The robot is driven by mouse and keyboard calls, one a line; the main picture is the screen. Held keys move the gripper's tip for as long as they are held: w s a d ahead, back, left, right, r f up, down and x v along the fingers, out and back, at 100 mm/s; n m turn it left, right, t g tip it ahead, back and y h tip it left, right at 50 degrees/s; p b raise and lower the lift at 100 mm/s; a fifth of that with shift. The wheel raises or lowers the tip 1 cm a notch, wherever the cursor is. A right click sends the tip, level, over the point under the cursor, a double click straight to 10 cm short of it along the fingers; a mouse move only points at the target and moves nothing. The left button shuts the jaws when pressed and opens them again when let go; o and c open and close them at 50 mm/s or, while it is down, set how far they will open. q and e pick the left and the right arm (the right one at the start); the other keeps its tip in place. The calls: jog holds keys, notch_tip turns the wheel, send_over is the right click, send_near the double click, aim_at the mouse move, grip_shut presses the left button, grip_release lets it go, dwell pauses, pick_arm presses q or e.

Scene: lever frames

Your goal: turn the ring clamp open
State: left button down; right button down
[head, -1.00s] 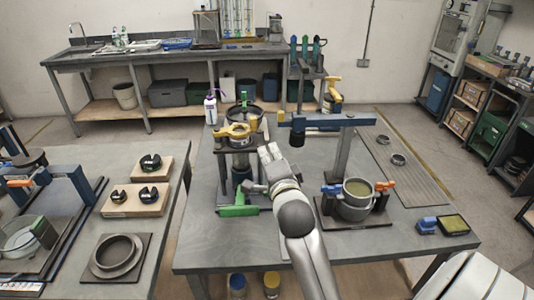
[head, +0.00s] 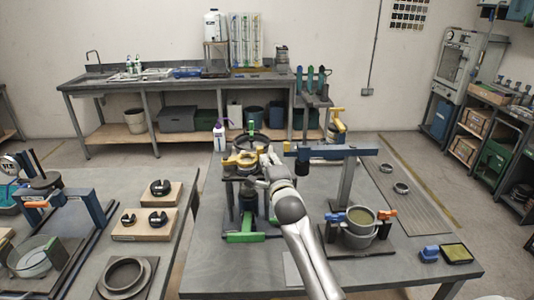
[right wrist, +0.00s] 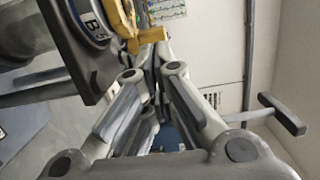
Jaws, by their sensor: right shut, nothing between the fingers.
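The yellow ring clamp (head: 241,160) sits around the top of a dark stand at the back left of the near table. In the right wrist view a yellow arm of it (right wrist: 148,40) stands just beyond my fingertips. My right gripper (head: 266,163) is at the clamp's right side, about level with it. The right wrist view shows the fingers (right wrist: 150,72) shut and empty, with tips close to the yellow arm; I cannot tell whether they touch. My left gripper is in neither view.
A blue beam on a grey post (head: 345,152) stands right of my gripper. A grey pot (head: 360,236) with orange and blue handles is at the front right. A green handle (head: 245,237) lies at the stand's foot. A side table (head: 75,265) is at left.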

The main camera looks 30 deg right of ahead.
jog(key=shift+w+d+r, duration=0.1)
jog(key=shift+w+d, duration=0.1)
jog(key=shift+w, duration=0.4)
jog(key=shift+w+d+p, duration=0.25)
jog(key=shift+w+p, duration=0.1)
jog(key=shift+w, duration=0.25)
jog(key=shift+w+d, duration=0.1)
jog(key=shift+w, duration=0.15)
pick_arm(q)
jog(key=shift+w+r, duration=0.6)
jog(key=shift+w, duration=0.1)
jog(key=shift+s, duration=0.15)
pick_arm(e)
jog(key=shift+w+d, duration=0.1)
jog(key=shift+w, duration=0.05)
